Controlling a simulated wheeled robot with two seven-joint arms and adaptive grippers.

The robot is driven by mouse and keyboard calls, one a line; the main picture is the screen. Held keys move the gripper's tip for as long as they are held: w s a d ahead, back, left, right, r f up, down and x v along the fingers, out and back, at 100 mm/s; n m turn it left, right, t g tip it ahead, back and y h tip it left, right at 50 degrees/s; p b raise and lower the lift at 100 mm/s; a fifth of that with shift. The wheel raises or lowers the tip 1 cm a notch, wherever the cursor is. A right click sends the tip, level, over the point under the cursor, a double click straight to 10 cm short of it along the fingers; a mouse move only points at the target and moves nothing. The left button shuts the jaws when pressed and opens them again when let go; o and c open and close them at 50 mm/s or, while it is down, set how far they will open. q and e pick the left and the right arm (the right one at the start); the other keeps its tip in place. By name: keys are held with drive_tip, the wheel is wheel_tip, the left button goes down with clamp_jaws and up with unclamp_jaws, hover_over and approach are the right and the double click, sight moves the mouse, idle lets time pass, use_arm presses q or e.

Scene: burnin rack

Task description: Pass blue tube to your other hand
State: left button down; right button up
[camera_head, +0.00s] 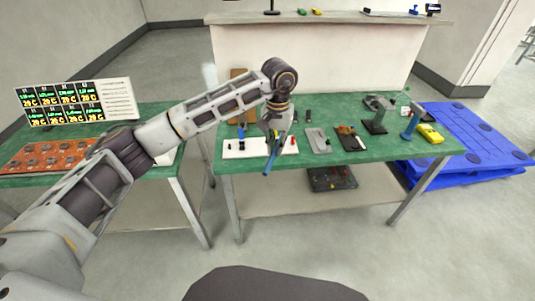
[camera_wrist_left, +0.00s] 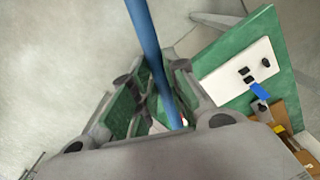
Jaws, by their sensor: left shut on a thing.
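A blue tube (camera_head: 272,158) is held by my left gripper (camera_head: 276,136) over the front edge of the green workbench. It hangs tilted, its lower end pointing down and a little left. In the left wrist view the blue tube (camera_wrist_left: 148,40) runs between the two fingers of my left gripper (camera_wrist_left: 155,90), which is shut on it. The tube's held part is partly hidden by the fingers. My right gripper is in neither view.
The green workbench (camera_head: 300,165) holds a white board (camera_head: 232,154), a grey plate (camera_head: 318,140), tools and a yellow item (camera_head: 430,133). A screen (camera_head: 78,102) and an orange tray (camera_head: 50,154) are on the left table. A blue pallet (camera_head: 470,135) lies at right.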

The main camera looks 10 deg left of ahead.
use_arm(q)
drive_tip(key=w+d+r, duration=0.2)
drive_tip(key=d+r, duration=0.2)
drive_tip(key=shift+w+r, duration=0.3)
drive_tip(key=shift+r, duration=0.1)
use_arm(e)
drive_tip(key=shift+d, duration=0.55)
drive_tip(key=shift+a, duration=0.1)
